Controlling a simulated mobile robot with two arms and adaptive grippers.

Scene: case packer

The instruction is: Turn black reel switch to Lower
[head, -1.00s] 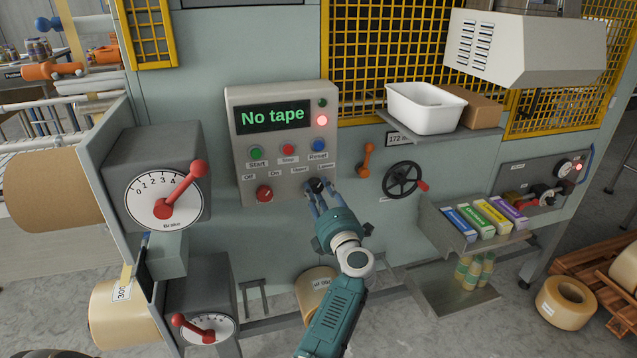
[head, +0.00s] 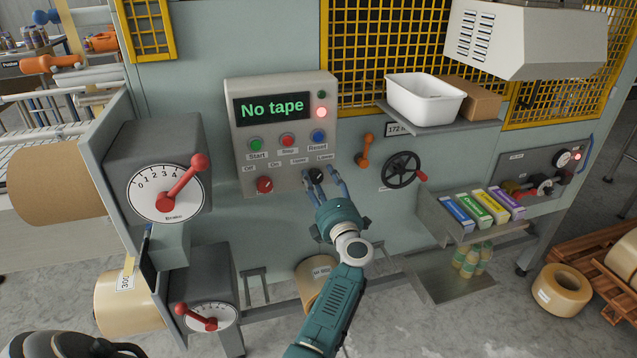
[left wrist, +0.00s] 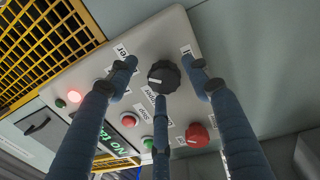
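The black reel switch (head: 316,177) is a round black knob at the lower right of the grey control panel (head: 285,92), between the labels Upper and Lower. My left gripper (head: 321,181) is in front of it with its blue fingers spread. In the left wrist view the black knob (left wrist: 164,77) lies between the three open fingers (left wrist: 162,82), with gaps visible beside the two outer ones. I cannot tell whether the lower finger touches it. Which way the knob points is hard to read. My right gripper is not in view.
A red Off/On knob (head: 264,185) is left of the black switch, and green, red and blue buttons sit above. An orange lever (head: 365,150) and a black handwheel (head: 402,169) are to the right. The screen (head: 272,108) reads "No tape", with a red lamp lit.

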